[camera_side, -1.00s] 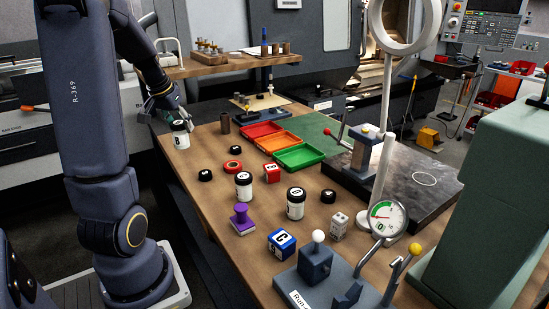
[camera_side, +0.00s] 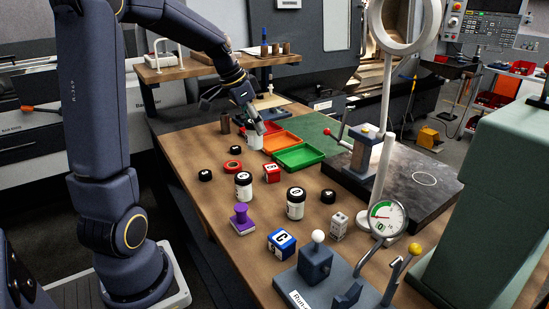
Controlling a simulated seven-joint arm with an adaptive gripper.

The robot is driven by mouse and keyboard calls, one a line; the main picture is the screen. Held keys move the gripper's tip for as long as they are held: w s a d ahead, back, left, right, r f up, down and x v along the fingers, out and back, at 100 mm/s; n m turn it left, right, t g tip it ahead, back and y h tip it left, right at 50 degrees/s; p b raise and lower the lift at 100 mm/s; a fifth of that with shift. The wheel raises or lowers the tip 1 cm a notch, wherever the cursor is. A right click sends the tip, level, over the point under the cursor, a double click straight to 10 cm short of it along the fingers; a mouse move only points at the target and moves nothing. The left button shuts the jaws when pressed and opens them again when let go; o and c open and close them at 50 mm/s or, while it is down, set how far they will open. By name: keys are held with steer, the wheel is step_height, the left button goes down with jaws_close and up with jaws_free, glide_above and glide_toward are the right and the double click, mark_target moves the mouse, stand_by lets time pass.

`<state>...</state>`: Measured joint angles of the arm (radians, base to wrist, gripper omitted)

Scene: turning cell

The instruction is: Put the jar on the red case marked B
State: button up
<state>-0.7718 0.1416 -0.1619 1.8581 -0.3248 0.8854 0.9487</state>
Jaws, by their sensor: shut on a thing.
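My gripper (camera_side: 258,127) is shut on a white jar (camera_side: 254,142). The gripper's fingers cover the jar's top. The jar appears near the left edge of the red tray, and I cannot tell how high it is held. The red case marked B (camera_side: 272,174) sits on the wooden table, nearer the camera than the held jar. Nothing rests on its top. Two other white jars with black lettered lids, one (camera_side: 243,187) left of the case and one (camera_side: 295,205) in front of it, stand upright on the table.
Red, orange and green trays (camera_side: 299,158) lie beyond the case. A red ring (camera_side: 232,166), black lids (camera_side: 205,175), a purple stamp-like piece (camera_side: 243,220), a blue case marked C (camera_side: 281,242) and a white block (camera_side: 339,225) are around. A dial gauge stand (camera_side: 386,217) rises at right.

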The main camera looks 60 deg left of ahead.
steer(key=shift+w+a+f, duration=0.5)
steer(key=shift+w+f, duration=0.75)
steer(key=shift+f, duration=0.45)
steer(key=shift+w+a+f, duration=0.55)
steer(key=shift+w+f, duration=0.65)
steer(key=shift+f, duration=0.55)
steer(key=shift+w+a+f, duration=0.5)
steer(key=shift+w+f, duration=0.75)
steer(key=shift+f, duration=0.45)
steer(key=shift+f, duration=0.15)
steer(key=o, duration=1.2)
